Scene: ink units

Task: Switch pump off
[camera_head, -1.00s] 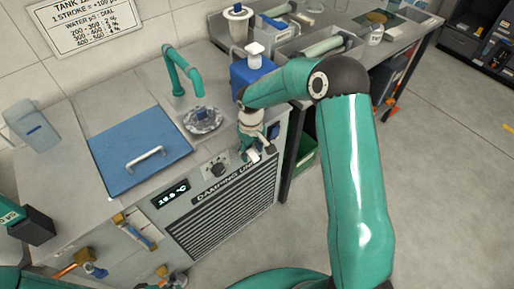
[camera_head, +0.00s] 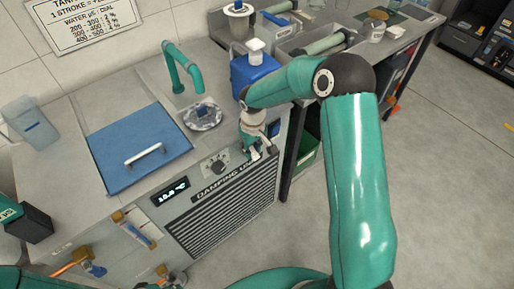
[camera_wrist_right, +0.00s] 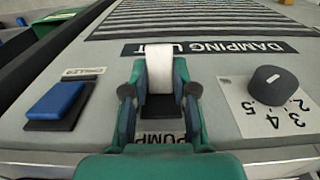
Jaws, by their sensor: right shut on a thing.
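The pump switch (camera_wrist_right: 160,70) is a white rocker on a dark base on the front panel, above the label PUMP in the right wrist view. My right gripper (camera_wrist_right: 158,92) has its two green fingers on either side of this switch and is shut on it. In the head view my right gripper (camera_head: 256,153) is at the panel's upper right, and it hides the switch there. My left gripper does not show clearly in any view.
A blue rocker switch (camera_wrist_right: 57,100) labelled CHILLER sits left of the pump switch in the wrist view. A black dial (camera_wrist_right: 272,88) with numbers is on the right. The damping unit's vent grille (camera_head: 225,208) lies below the panel. A blue lid (camera_head: 135,145) covers the tank.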

